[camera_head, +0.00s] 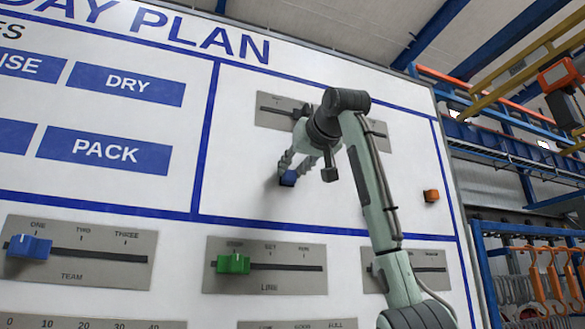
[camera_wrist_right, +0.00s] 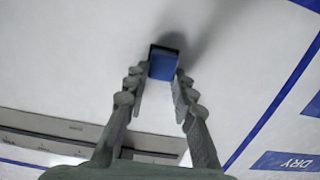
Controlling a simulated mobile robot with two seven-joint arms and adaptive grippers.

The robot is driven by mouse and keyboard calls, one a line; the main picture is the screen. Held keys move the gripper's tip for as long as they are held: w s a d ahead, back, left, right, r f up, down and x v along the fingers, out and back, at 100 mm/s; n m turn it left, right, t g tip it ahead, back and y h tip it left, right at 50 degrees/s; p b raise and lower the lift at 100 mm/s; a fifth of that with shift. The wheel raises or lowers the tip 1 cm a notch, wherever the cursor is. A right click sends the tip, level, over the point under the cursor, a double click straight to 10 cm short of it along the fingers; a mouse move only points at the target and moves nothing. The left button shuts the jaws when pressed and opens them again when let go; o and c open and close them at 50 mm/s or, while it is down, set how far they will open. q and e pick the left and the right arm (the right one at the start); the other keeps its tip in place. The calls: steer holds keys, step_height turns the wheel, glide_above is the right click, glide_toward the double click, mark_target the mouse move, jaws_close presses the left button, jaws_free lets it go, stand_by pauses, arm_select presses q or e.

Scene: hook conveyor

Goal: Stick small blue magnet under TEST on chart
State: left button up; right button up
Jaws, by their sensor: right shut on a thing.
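A small blue magnet (camera_head: 288,178) is at the white area of the chart (camera_head: 240,120), below a grey slider panel at the top. My right gripper (camera_head: 287,172) is shut on it, seen from the side. In the right wrist view the blue magnet (camera_wrist_right: 163,64) sits between the two fingertips (camera_wrist_right: 164,76), with a dark shadow beside it on the white board. It is at or very near the surface; I cannot tell if it touches. No TEST label can be read; my arm covers part of the upper slider panel (camera_head: 270,109). My left gripper is not in view.
Below are slider panels with a blue knob (camera_head: 29,247) and a green knob (camera_head: 233,263). Blue DRY (camera_head: 127,84) and PACK (camera_head: 103,150) labels are at left. Racks with hooks (camera_head: 540,275) stand at right.

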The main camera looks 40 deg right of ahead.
steer(key=shift+s, duration=0.15)
steer(key=b+v, duration=0.2)
steer(key=v, duration=0.4)
steer(key=shift+s, duration=0.35)
stand_by(0.7)
steer(key=shift+a+f, duration=0.1)
steer(key=shift+f, duration=0.05)
stand_by(0.4)
